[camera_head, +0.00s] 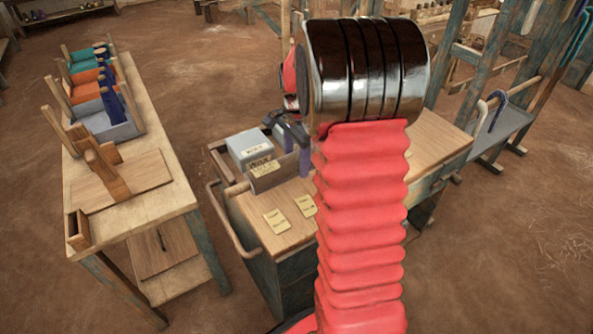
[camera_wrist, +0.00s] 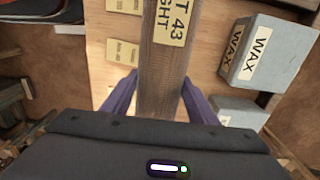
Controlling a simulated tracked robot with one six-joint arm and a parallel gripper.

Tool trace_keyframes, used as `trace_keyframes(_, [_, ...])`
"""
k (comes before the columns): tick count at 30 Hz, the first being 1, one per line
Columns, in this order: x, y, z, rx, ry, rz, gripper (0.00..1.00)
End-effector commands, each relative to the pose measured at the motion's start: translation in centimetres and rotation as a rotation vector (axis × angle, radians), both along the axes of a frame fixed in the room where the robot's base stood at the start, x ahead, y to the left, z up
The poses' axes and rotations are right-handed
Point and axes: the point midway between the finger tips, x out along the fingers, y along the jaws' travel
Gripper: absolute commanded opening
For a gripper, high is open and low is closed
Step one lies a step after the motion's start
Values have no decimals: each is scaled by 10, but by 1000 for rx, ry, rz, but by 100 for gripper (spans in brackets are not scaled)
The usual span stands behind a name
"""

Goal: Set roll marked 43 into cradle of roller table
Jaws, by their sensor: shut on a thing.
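My gripper (camera_wrist: 160,92) is shut on a long grey-brown roll (camera_wrist: 158,60) between its purple fingers. A cream label on the roll reads "T 43" and "GHT", cut off at the picture edge. In the head view the roll (camera_head: 276,177) is over the wooden top of the cart (camera_head: 250,226), beside a wax box; whether it touches the top I cannot tell. My arm hides part of the gripper (camera_head: 294,140) there.
Grey wax boxes (camera_head: 248,147) stand on the cart close to the roll; one wax box (camera_wrist: 262,52) shows at right in the wrist view. Cream cards (camera_head: 277,221) lie on the cart top. A floor gap separates cart and left table.

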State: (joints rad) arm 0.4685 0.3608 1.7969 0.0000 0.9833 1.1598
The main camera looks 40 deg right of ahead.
Motion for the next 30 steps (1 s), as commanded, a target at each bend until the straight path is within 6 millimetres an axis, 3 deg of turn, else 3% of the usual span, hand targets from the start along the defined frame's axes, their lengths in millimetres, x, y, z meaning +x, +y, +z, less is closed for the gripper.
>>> trace_keyframes(3, [1, 0, 19, -1, -3, 0, 4])
trace_keyframes(9, [0, 0, 33, -1, -2, 0, 4])
trace_keyframes(30, [3, 3, 35, -1, -2, 18, 4])
